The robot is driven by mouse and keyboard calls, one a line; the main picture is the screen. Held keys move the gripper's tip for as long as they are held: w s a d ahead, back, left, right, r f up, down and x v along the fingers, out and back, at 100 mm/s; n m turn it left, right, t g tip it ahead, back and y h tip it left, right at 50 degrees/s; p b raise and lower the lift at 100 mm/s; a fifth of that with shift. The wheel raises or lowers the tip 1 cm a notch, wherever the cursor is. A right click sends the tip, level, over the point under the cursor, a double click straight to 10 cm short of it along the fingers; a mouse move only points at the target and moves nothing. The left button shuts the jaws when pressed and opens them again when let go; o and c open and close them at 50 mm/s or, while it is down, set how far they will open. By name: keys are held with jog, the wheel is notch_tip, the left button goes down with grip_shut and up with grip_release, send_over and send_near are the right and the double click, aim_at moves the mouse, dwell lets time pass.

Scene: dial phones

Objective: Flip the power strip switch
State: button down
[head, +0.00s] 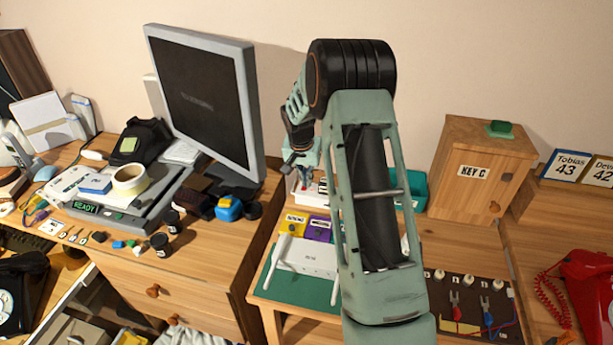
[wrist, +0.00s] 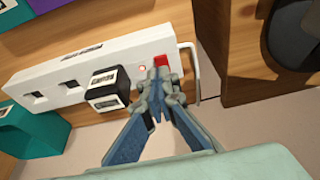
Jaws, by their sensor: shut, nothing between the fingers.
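The white power strip (wrist: 80,82) lies on the wooden table and shows in the wrist view. A black plug (wrist: 106,90) with a label sits in one of its sockets. A red switch (wrist: 161,61) is at the strip's right end, with a small red light (wrist: 143,68) beside it. My gripper (wrist: 157,78) is shut and empty, its tips right at the red switch. I cannot tell whether the tips touch it, and they hide part of it. In the head view my gripper (head: 303,168) is over the back of the table, and only a bit of the white strip (head: 296,187) shows behind my arm.
A white cord (wrist: 196,65) leaves the strip's right end. The wooden dresser (head: 225,250) stands close by on the left, with a monitor (head: 205,95) on it. Teal bins (wrist: 35,130) and yellow and purple boxes (head: 318,228) are near the strip.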

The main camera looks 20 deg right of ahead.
jog(key=shift+w+d, duration=0.1)
jog(key=shift+w+f+g+y, duration=0.1)
jog(key=shift+f+g+y, duration=0.15)
jog(key=shift+g+y, duration=0.05)
jog(key=shift+f, duration=0.1)
jog(key=shift+s+a+b, duration=0.35)
jog(key=shift+s+a, duration=0.15)
jog(key=shift+s, duration=0.35)
jog(key=p+v, duration=0.1)
jog(key=v, duration=0.2)
jog(key=p+v, duration=0.1)
jog(key=shift+w+d+r+p, duration=0.15)
jog(key=shift+w+r+p, duration=0.15)
jog(key=shift+r, duration=0.2)
jog(key=s+a+v, duration=0.1)
jog(key=v, duration=0.8)
jog(key=shift+b, duration=0.45)
